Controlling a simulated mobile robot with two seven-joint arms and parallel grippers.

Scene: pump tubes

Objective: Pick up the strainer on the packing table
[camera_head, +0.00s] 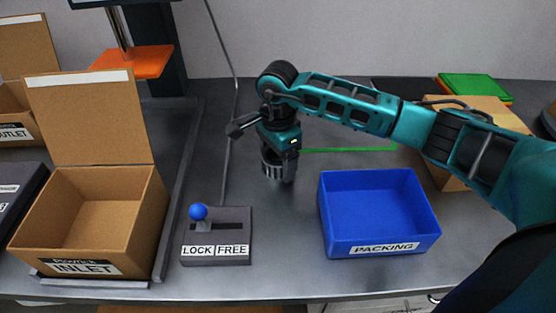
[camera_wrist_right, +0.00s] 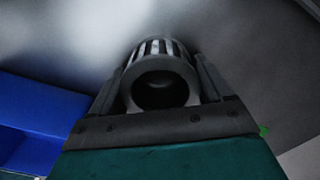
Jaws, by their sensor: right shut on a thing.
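The strainer (camera_head: 271,163) is a small grey cylinder with slots around its side. It is near the middle of the packing table (camera_head: 290,230), behind the gap between the lever box and the blue bin. My right gripper (camera_head: 280,172) points down and is shut on it. In the right wrist view the strainer (camera_wrist_right: 160,76) shows its round dark opening between the two fingers of the right gripper (camera_wrist_right: 163,95). I cannot tell whether the strainer touches the table. My left gripper is not in view.
A blue PACKING bin (camera_head: 325,215) stands right of the strainer. A lever box (camera_head: 216,252) marked LOCK and FREE, with a blue knob, stands front left. An open INLET carton (camera_head: 150,225) is further left. A cardboard box (camera_head: 455,178) stands behind my right arm.

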